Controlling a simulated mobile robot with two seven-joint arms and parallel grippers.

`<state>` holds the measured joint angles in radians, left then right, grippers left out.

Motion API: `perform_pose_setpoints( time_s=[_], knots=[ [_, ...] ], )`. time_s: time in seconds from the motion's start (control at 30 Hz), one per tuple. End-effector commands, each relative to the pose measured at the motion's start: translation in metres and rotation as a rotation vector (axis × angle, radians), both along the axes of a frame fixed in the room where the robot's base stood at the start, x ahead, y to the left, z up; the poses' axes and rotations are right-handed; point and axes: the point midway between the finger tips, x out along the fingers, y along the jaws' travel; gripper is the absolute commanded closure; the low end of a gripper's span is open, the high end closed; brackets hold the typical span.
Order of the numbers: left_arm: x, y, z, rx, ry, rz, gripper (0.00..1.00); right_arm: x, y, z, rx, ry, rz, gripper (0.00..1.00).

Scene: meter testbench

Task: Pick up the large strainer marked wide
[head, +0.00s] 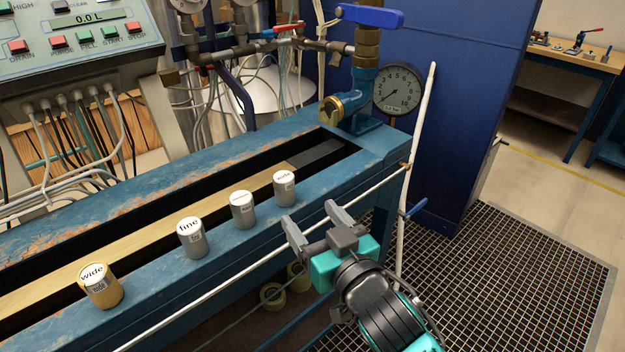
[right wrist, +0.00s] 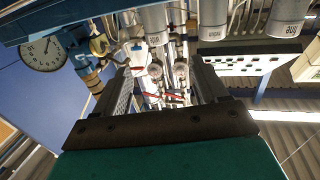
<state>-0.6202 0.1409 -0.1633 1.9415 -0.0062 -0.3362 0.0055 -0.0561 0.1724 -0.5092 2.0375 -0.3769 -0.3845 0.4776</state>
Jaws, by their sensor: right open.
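A brass-coloured strainer (head: 104,290) with a white top marked "wide" stands upright at the left end of the blue bench's front rail. A grey strainer (head: 194,241) marked "fine" stands to its right. Two more grey strainers, a middle one (head: 243,213) and a right one (head: 284,191), follow along the rail; their top markings are too small to read surely. My right gripper (head: 313,218) is open and empty, in front of the rail and just right of the right grey strainer. The right wrist view shows its open fingers (right wrist: 160,82) and grey strainers (right wrist: 212,22) upside down at the top. My left gripper is not in view.
The blue bench (head: 335,165) has a long dark channel behind the strainers. A valve with a blue handle (head: 365,16) and a pressure gauge (head: 398,90) stand at its right end. A white rod (head: 235,275) runs along the front. Grating floor (head: 490,270) lies open at right.

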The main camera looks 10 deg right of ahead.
Motion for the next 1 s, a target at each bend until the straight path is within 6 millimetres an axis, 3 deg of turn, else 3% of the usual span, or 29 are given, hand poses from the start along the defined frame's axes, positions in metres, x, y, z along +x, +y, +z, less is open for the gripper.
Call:
perform_pose_setpoints(
  time_s=[0.17,0.5,0.77,1.0],
  knots=[
    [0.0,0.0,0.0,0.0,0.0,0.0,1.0,0.006,0.005,0.005,0.003,-0.012,0.005,0.28],
    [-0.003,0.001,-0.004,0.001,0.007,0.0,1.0,0.059,0.026,0.004,0.004,-0.012,0.004,0.28],
    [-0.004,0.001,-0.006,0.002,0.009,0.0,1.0,0.076,0.033,0.003,0.002,-0.01,0.005,0.28],
    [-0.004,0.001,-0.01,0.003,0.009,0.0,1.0,0.104,0.044,-0.003,0.002,-0.011,0.004,0.28]
  ],
)
